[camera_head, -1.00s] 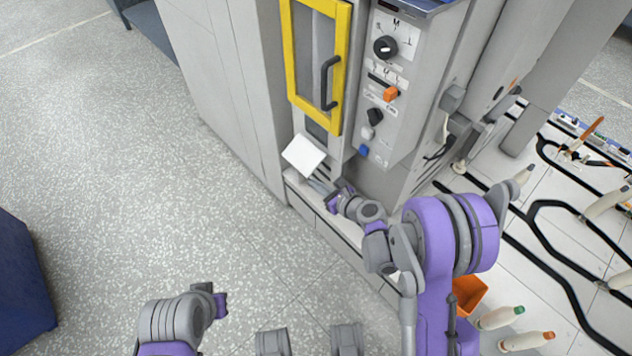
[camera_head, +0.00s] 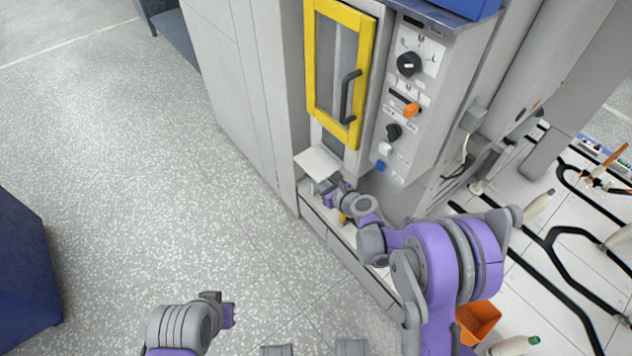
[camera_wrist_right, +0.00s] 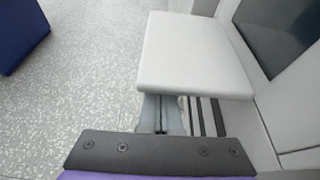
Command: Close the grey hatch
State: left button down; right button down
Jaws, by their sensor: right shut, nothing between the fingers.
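The grey hatch (camera_head: 318,163) is a pale flat panel sticking out from the cabinet front below the yellow-framed door. It stands open. In the right wrist view the hatch (camera_wrist_right: 192,58) fills the upper middle. My right gripper (camera_head: 333,186) is at the hatch's underside. Its shut, empty fingers (camera_wrist_right: 162,115) reach under the panel's near edge, which hides their tips; I cannot tell whether they touch it. My left gripper (camera_head: 228,314) is low in the head view, away from the cabinet, and its fingers do not show clearly.
The yellow-framed door (camera_head: 340,75) with a dark handle is above the hatch. A control panel (camera_head: 405,95) with knobs is to its right. An orange bin (camera_head: 478,320) and bottles are at the lower right. Open speckled floor (camera_head: 150,180) lies left; a blue block (camera_head: 22,265) is at the far left.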

aim_at(315, 172)
jog(key=shift+a+r, duration=0.1)
jog(key=shift+r, duration=0.1)
dwell(0.8)
jog(key=shift+s+a+r+m+g+y+b, duration=0.15)
jog(key=shift+r+m+g+y+b, duration=0.15)
jog(key=shift+r+m, duration=0.25)
jog(key=shift+s+a+r+m+g+y+b, duration=0.1)
jog(key=shift+r+m+g+y, duration=0.1)
jog(key=shift+r+m+y, duration=0.3)
notch_tip(315, 172, up, 2)
jog(key=m+y, duration=0.1)
jog(key=m, duration=0.1)
jog(key=shift+r+m+g, duration=0.15)
jog(key=shift+m+g, duration=0.15)
jog(key=shift+m, duration=0.05)
jog(key=shift+r+y, duration=0.3)
jog(key=shift+w+d+r, duration=0.15)
jog(key=shift+d+r, duration=0.1)
jog(key=shift+r, duration=0.65)
